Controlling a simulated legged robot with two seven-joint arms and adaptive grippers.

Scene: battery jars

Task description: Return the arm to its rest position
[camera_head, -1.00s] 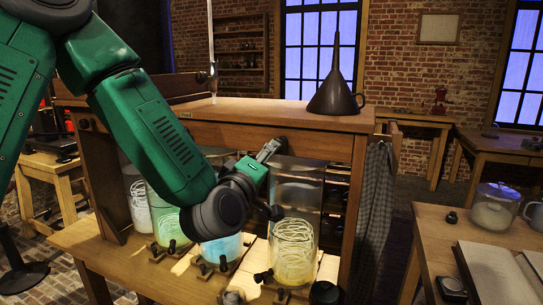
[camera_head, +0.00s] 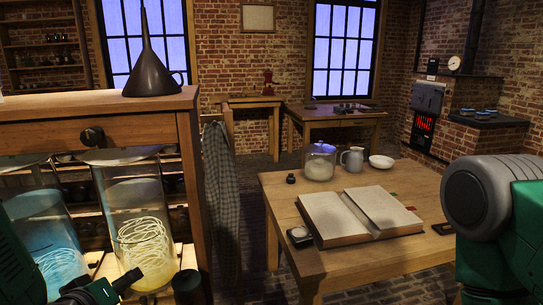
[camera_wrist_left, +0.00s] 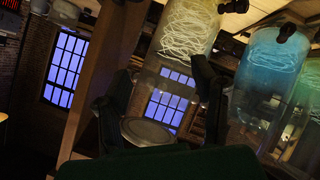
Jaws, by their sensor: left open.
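My left gripper (camera_head: 104,288) shows only partly at the lower left edge of the head view, in front of the glass jars. In the left wrist view its two dark fingers (camera_wrist_left: 160,75) stand apart with no object clearly held between them. A glass jar with a pale coil (camera_head: 140,225) stands just behind it; it also shows in the left wrist view (camera_wrist_left: 187,28). A jar with blue liquid (camera_head: 45,240) stands left of it and appears in the wrist view (camera_wrist_left: 262,82). A grey joint of my right arm (camera_head: 478,195) shows at the right; the right gripper is out of view.
A dark funnel (camera_head: 151,60) stands on the wooden cabinet top (camera_head: 60,107). A grey cloth (camera_head: 220,190) hangs at its side. The right table (camera_head: 280,195) bears an open book (camera_head: 360,215), a lidded jar (camera_head: 320,163), a jug (camera_head: 352,158) and a bowl (camera_head: 382,161).

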